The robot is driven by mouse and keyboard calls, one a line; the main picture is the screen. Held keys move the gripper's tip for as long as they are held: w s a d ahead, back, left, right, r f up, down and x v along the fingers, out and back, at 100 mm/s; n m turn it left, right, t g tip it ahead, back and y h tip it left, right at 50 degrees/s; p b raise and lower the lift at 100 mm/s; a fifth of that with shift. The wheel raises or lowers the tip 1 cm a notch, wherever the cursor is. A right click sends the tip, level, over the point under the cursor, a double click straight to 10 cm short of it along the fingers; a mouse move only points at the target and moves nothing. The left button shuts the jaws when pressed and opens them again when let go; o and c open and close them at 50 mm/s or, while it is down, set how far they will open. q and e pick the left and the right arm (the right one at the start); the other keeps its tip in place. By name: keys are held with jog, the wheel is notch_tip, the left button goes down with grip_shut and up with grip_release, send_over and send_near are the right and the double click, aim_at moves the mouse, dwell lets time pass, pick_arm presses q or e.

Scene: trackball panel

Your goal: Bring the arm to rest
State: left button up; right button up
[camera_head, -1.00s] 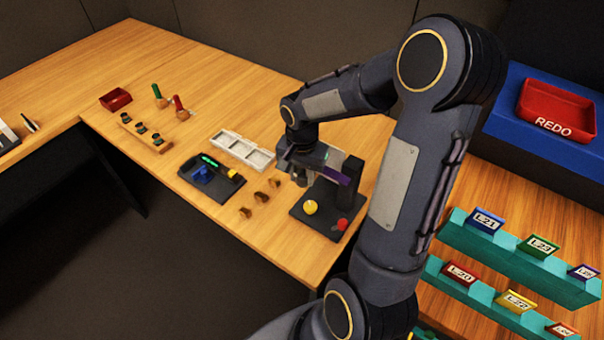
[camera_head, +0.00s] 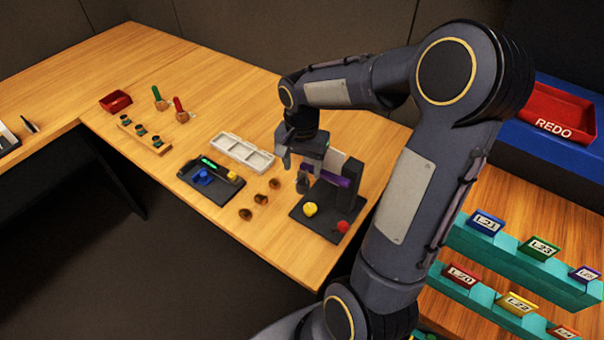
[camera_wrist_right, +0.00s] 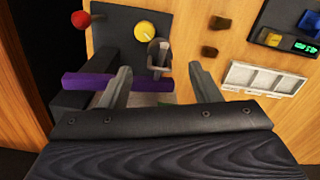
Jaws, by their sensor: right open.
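My right gripper (camera_head: 301,167) is open and empty. It hovers above the wooden table, beside and just over a black device (camera_head: 325,215). The device has a yellow ball (camera_head: 310,209), a red knob (camera_head: 343,226), an upright post and a purple bar (camera_head: 337,178). In the right wrist view the open fingers (camera_wrist_right: 160,68) point toward the device, with the purple bar (camera_wrist_right: 85,80) behind the left finger. A small grey part (camera_wrist_right: 158,52) shows between the fingertips. My left gripper is out of view.
A white tray (camera_head: 222,146), a dark panel with a blue part (camera_head: 212,192) and several brown knobs (camera_head: 260,199) lie left of the device. A red REDO bin (camera_head: 555,110) and teal racks (camera_head: 480,235) with labelled cards stand at the right.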

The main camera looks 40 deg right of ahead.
jog(key=shift+r, duration=1.6)
jog(key=shift+s+a+r, duration=0.25)
jog(key=shift+r, duration=0.05)
jog(key=s+a+r+n+t+y, duration=0.3)
jog(key=s+a+n+t, duration=0.2)
jog(key=s+a+n, duration=0.5)
jog(key=s+a, duration=0.2)
jog(key=s, duration=0.2)
jog(key=shift+s+a+t+y, duration=0.2)
jog(key=shift+s+t+y, duration=0.1)
jog(key=shift+y, duration=0.1)
jog(key=shift+r, duration=0.1)
jog(key=shift+c, duration=0.5)
